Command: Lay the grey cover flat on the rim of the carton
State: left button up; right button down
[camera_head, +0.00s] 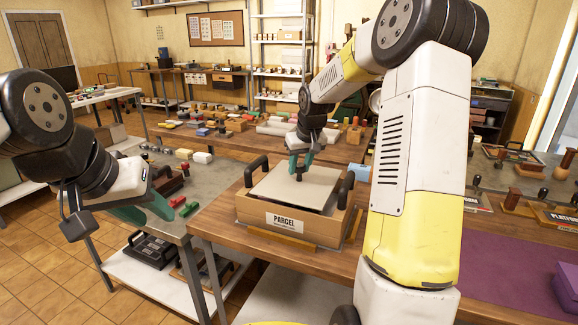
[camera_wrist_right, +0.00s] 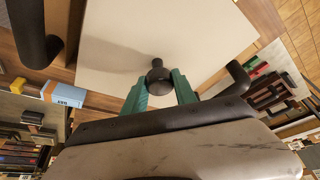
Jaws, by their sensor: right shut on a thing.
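The grey cover (camera_head: 283,190) is a pale flat plate with a dark knob (camera_wrist_right: 158,76) at its middle. It lies over the opening of the wooden carton (camera_head: 256,211), whose front label reads PARCEL. A dark strip of the carton's inside shows along the cover's front right edge. I cannot tell whether the cover touches the rim all round. My right gripper (camera_head: 300,163) is over the cover, its green fingers shut on the knob; the wrist view shows the knob between them (camera_wrist_right: 159,86). My left gripper (camera_head: 143,209) is at the left, away from the carton, its finger gap unclear.
Black handles (camera_head: 256,170) stand up at the carton's left and right (camera_head: 346,190) sides. A blue box (camera_head: 359,172) stands behind it. A grey bench (camera_head: 213,175) with red and green pieces is at the left. A purple mat (camera_head: 505,262) lies at the right.

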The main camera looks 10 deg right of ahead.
jog(key=shift+f, duration=0.85)
dwell(0.7)
jog(key=c, duration=0.9)
grip_release()
jog(key=v, duration=0.7)
jog(key=shift+w, duration=0.1)
jog(key=shift+r, duration=0.45)
